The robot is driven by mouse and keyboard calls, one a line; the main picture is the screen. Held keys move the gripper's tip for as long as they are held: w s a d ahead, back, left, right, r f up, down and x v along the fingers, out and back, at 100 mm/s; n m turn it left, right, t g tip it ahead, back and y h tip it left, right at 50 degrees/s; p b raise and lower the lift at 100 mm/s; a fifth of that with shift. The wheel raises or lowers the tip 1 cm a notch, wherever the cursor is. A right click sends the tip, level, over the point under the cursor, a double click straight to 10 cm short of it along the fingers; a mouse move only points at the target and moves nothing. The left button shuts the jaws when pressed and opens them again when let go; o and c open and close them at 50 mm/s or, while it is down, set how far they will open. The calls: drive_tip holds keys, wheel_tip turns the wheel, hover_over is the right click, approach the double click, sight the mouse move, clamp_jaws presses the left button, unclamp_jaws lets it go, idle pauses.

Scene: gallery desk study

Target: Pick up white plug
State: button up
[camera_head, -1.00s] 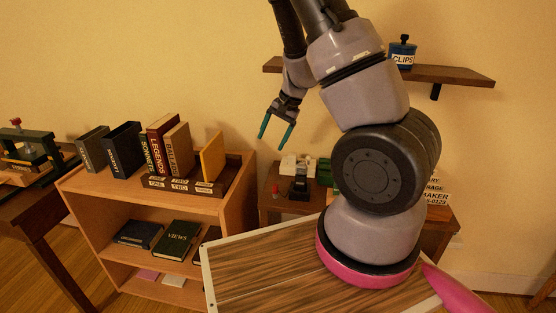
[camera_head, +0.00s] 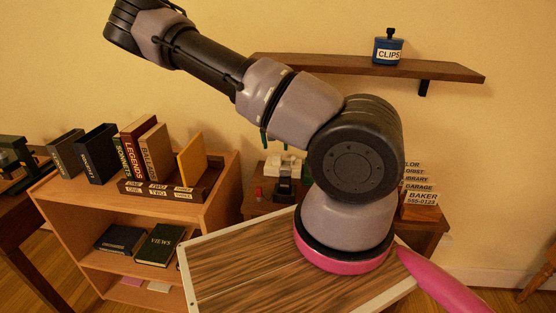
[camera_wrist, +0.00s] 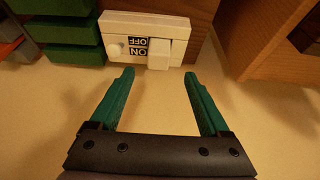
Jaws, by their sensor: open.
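A white unit with ON and OFF lettering (camera_wrist: 180,22) is at the top of the wrist view. In the head view, white pieces (camera_head: 283,165) show on the low desk; my arm hides most of my gripper there.
In the wrist view, green blocks (camera_wrist: 70,30) stand left of the white unit and a wooden piece (camera_wrist: 262,38) stands close on the right. In the head view, a bookcase (camera_head: 215,210) with books is left, and a wall shelf (camera_head: 440,70) holds a blue clips jar (camera_head: 387,50).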

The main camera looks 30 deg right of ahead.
sight(277, 155)
drive_tip(key=x, duration=0.7)
drive_tip(key=shift+s+d+f, duration=0.1)
drive_tip(key=shift+d+f, duration=0.05)
clamp_jaws()
